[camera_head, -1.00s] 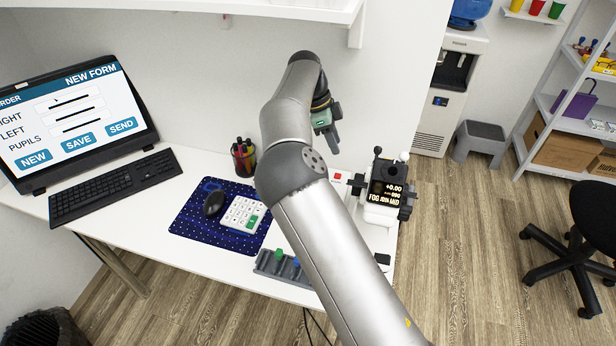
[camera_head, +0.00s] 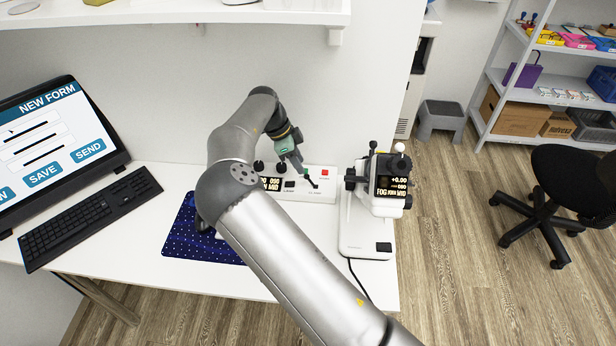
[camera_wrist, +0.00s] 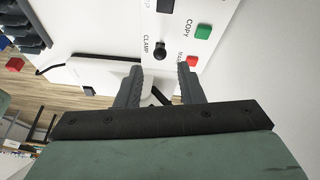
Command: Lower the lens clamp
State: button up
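A white control panel (camera_head: 318,196) lies at the back of the desk, partly behind my arm. In the wrist view, a small black lever knob (camera_wrist: 158,50) is marked CLAMP on the panel (camera_wrist: 178,12). My gripper (camera_wrist: 160,70) is open, its two dark fingers apart, with the knob just beyond the gap between the tips. I cannot tell whether it touches anything. In the head view, my gripper (camera_head: 299,168) is low over the panel. The lens device (camera_head: 386,200), with a lit display and black and white knobs, stands to the right on a white base.
Close to the knob are a green COPY button (camera_wrist: 203,32) and a red button (camera_wrist: 193,61). A monitor (camera_head: 50,135), keyboard (camera_head: 90,218) and blue mat (camera_head: 185,240) are to the left. A wall shelf (camera_head: 180,12) hangs above. A cable (camera_head: 358,278) runs off the desk front.

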aim_at(306, 175)
jog(key=p+x, duration=0.1)
jog(key=x, duration=0.7)
jog(key=shift+c, duration=0.2)
grip_shut()
